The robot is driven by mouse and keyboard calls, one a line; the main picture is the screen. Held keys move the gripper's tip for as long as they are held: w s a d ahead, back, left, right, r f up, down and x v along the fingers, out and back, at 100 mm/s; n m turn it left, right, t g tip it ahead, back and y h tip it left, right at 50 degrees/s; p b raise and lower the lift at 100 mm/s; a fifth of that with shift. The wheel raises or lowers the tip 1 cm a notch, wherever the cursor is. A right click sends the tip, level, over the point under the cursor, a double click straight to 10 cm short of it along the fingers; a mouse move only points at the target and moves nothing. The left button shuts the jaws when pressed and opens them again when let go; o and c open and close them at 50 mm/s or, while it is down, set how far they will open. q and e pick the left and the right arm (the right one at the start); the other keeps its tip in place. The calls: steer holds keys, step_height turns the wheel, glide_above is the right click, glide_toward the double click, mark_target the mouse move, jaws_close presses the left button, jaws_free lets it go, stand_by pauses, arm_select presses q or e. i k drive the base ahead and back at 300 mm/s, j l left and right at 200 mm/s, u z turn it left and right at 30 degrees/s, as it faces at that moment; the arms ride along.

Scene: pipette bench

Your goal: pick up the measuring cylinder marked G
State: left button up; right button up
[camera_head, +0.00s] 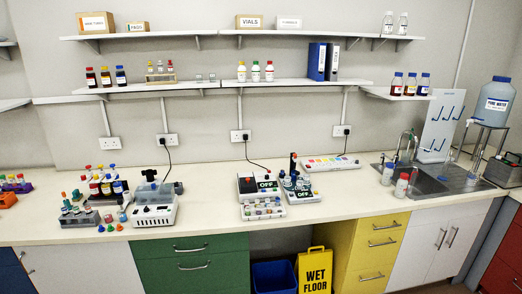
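I cannot make out a measuring cylinder marked G; no letter G is readable on any vessel at this size. Small vessels, some with coloured caps, crowd a rack (80,218) on the left of the bench (225,205), and several details there are too small to tell. Two pale bottles (388,23) stand on the upper shelf at the right. A white bottle (387,175) and a red-capped bottle (401,186) stand left of the sink. Neither of my grippers is in view.
A white device (155,213) and two devices with OFF displays (266,185) stand on the bench. The sink (455,177) is at the right, with a PURE WATER tank (494,102) above. A yellow wet-floor sign (314,271) stands below.

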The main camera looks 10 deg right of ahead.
mark_target(478, 154)
steer(key=l, duration=0.8)
steer(key=l+z, duration=0.15)
steer(key=l, duration=0.65)
steer(key=i+l, duration=0.1)
steer(key=l, duration=0.7)
steer(key=i+l+z, duration=0.1)
steer(key=l, duration=0.7)
steer(key=i+l, duration=0.1)
steer(key=l, duration=0.7)
steer(key=i+l+z, duration=0.1)
steer(key=l, duration=0.3)
steer(key=i+l, duration=0.15)
steer(key=l, duration=0.25)
steer(key=i+l, duration=0.1)
steer(key=l, duration=0.35)
steer(key=i+l+z, duration=0.1)
steer(key=l, duration=0.3)
steer(key=i+l, duration=0.1)
steer(key=l, duration=0.25)
